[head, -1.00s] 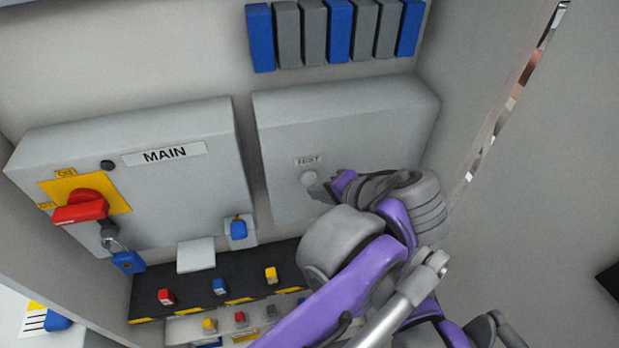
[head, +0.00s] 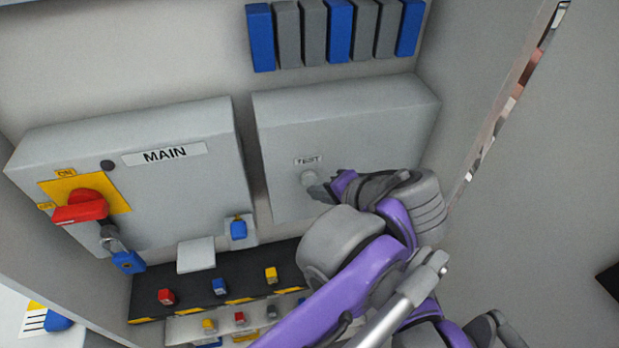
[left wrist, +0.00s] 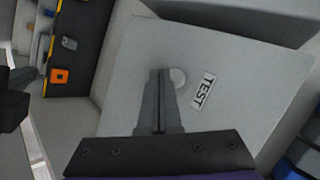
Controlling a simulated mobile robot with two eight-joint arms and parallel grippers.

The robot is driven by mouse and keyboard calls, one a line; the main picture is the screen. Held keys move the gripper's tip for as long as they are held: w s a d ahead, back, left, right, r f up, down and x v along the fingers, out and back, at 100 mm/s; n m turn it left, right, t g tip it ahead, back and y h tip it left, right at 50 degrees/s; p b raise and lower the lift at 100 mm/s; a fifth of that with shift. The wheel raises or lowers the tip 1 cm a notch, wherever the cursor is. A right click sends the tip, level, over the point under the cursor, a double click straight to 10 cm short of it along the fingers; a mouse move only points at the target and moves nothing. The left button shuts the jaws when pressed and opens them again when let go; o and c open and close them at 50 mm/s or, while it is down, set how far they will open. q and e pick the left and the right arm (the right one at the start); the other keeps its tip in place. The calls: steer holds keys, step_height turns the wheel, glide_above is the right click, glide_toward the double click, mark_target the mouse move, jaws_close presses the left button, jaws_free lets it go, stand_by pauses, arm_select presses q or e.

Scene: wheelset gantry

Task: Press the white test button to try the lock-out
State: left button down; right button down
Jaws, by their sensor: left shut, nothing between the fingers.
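The white round test button (head: 309,178) sits below the TEST label (head: 308,160) on the grey box (head: 285,135) at the right. My left gripper (head: 319,191) is shut and empty, with its tips at the lower right of the button in the head view. In the left wrist view the closed fingertips (left wrist: 160,73) lie right beside the button (left wrist: 178,77), overlapping its edge in the picture. I cannot tell whether they touch it. The MAIN box (head: 190,185) carries a red switch handle (head: 80,210) and a blue padlock (head: 128,262). My right gripper is not in view.
Blue and grey blocks (head: 338,30) line the wall above the boxes. A black shelf (head: 190,285) with yellow stripes holds small coloured padlocks below. A small blue-fronted holder (head: 238,229) sits between the boxes.

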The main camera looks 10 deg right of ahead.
arm_select(q)
steer(key=shift+w, duration=0.45)
steer(key=shift+w, duration=0.4)
stand_by(0.6)
steer(key=shift+s, duration=0.85)
steer(key=shift+s+d, duration=0.1)
steer(key=shift+s, duration=2.4)
